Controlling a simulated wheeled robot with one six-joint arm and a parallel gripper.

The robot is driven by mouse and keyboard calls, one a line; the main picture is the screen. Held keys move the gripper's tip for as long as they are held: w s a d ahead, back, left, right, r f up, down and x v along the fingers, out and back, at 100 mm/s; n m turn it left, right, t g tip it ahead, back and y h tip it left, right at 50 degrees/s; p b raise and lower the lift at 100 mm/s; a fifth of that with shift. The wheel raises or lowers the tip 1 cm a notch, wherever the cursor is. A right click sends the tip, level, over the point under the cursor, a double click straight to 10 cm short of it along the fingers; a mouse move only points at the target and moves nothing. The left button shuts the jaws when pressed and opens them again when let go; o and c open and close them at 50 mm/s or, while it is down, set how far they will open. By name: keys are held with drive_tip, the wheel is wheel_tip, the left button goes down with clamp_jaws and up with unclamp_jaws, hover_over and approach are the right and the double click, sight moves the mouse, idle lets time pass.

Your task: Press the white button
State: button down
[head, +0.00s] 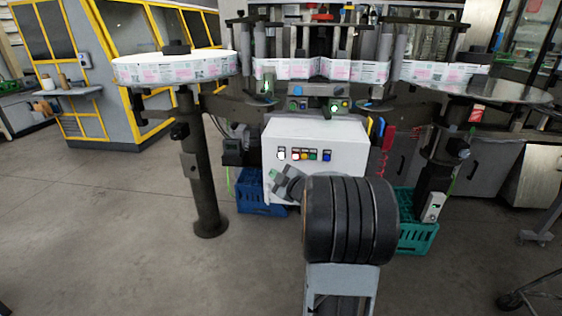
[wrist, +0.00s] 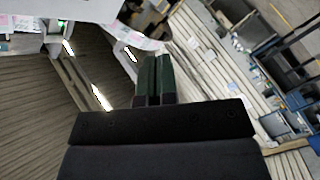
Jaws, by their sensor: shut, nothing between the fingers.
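The white button (head: 281,155) is the leftmost of a row of coloured buttons on the front of a white control box (head: 345,140). It is in plain sight in the head view. My gripper (head: 283,174) shows small and grey in front of the box's lower left, a little below the white button, partly hidden behind my dark arm. I cannot tell its distance from the box face. In the wrist view the two dark fingers of my gripper (wrist: 156,60) lie together, shut and empty. I cannot make out the white button in the wrist view.
Red, yellow, green and blue buttons (head: 327,155) sit to the right of the white one. A blue crate (head: 252,198) and a teal crate (head: 418,236) stand under the machine. A dark post (head: 205,180) stands at left. The floor at left is clear.

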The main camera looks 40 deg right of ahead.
drive_tip(key=shift+w+d+p, duration=1)
drive_tip(key=shift+w+d, duration=2.05)
drive_tip(key=shift+w, duration=0.15)
drive_tip(key=shift+w+d, duration=0.1)
drive_tip(key=shift+w+d, duration=0.2)
drive_tip(key=shift+w+d, duration=0.3)
idle(1.2)
drive_tip(key=shift+s+a, duration=0.6)
idle(0.5)
drive_tip(key=shift+s+a+b, duration=0.85)
drive_tip(key=shift+s+a, duration=0.9)
drive_tip(key=shift+s, duration=0.05)
